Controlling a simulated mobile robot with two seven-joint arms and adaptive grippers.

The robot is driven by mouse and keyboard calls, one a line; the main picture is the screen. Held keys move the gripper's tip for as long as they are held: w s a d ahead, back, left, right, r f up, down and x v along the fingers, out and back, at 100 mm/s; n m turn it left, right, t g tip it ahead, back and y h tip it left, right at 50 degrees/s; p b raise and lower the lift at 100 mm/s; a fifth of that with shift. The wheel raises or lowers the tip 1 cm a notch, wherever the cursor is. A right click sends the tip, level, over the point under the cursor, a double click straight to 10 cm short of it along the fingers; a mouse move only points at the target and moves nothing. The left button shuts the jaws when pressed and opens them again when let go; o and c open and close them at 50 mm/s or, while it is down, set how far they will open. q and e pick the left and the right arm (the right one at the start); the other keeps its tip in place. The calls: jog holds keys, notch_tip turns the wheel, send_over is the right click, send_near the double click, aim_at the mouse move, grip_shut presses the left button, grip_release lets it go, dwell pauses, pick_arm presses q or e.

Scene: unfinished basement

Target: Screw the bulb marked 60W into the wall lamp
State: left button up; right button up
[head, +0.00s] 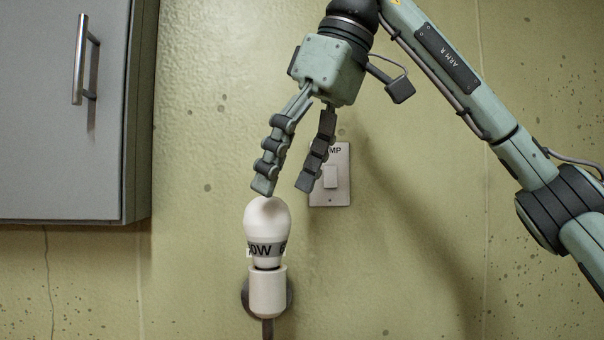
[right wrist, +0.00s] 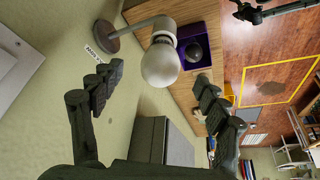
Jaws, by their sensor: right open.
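A white bulb (head: 267,218) with a grey band reading "0W" and part of a "6" stands upright in the white socket of the wall lamp (head: 267,292). A thin dark line shows between bulb and socket; I cannot tell how deep the bulb sits. My right gripper (head: 284,187) is open and empty just above the bulb, fingers pointing down and slightly left. In the right wrist view the bulb (right wrist: 161,64) lies between the open fingers, apart from them, with the lamp's round wall plate (right wrist: 106,36) beyond. My left gripper is not seen.
A wall switch (head: 330,176) with a partly hidden label is behind the right gripper. A grey cabinet (head: 60,110) with a metal handle hangs at the left. The right wrist view shows a wooden surface (right wrist: 180,90) holding a dark round object in a purple tray.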

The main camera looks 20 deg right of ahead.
aim_at(267, 232)
pick_arm(q)
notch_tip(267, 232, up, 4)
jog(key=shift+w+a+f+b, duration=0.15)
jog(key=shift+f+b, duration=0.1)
jog(key=shift+b, duration=0.5)
pick_arm(e)
jog(key=x, duration=0.7)
jog(key=shift+w+a+f, duration=0.1)
jog(key=shift+a+f, duration=0.05)
jog(key=shift+f, duration=0.15)
jog(key=c, duration=1.3)
jog(key=shift+r+m+t+h+p, duration=0.1)
jog(key=shift+m+t+h+p, duration=0.25)
jog(key=shift+m, duration=0.55)
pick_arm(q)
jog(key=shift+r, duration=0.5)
pick_arm(e)
jog(key=shift+m+h, duration=0.25)
jog(key=shift+m, duration=0.55)
jog(key=shift+m+h+p, duration=0.3)
jog(key=shift+m+p, duration=0.35)
jog(key=shift+m, duration=0.15)
jog(key=shift+m+t+h+p, duration=0.3)
jog(key=shift+m+p, duration=0.1)
jog(key=shift+m, duration=0.3)
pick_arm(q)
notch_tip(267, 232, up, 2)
